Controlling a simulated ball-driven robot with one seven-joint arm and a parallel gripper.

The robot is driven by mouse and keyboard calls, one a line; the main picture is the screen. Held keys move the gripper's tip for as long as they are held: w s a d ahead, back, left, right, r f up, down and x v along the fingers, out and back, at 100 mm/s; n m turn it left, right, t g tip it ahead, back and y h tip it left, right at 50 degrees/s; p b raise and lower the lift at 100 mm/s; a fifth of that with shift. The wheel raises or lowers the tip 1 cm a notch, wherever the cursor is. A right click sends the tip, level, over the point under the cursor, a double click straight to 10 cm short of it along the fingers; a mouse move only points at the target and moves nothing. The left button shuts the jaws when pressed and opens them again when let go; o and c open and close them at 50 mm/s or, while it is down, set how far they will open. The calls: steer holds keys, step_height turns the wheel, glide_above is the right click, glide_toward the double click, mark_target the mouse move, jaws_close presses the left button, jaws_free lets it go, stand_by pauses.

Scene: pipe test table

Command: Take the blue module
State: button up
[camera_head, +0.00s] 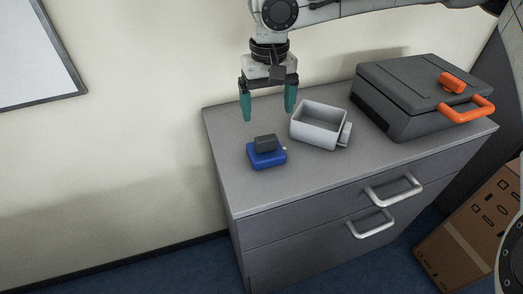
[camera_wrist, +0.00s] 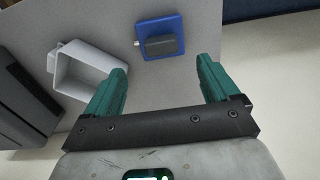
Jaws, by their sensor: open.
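The blue module (camera_head: 268,160) is a small blue block with a dark grey part on top and a small light nub on its side. It sits on the grey cabinet top (camera_head: 225,130) near its left front. In the wrist view the blue module (camera_wrist: 174,27) lies beyond the fingertips, near the top middle. My gripper (camera_head: 268,112) has two teal fingers pointing down. It is open and empty, above and behind the module, apart from it. In the wrist view my gripper (camera_wrist: 162,75) shows a clear gap between the fingers.
A light grey open box (camera_head: 320,125) stands right of the module, close to my right finger in the picture. A dark grey case (camera_head: 410,95) with orange handle and latch stands further right. The cabinet's front edge lies just before the module. A cardboard box (camera_head: 470,235) stands on the floor.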

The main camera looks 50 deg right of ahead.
mark_target(266, 137)
steer(key=f, duration=1)
steer(key=shift+w+d, duration=0.15)
steer(key=shift+w, duration=0.1)
steer(key=c, duration=1.2)
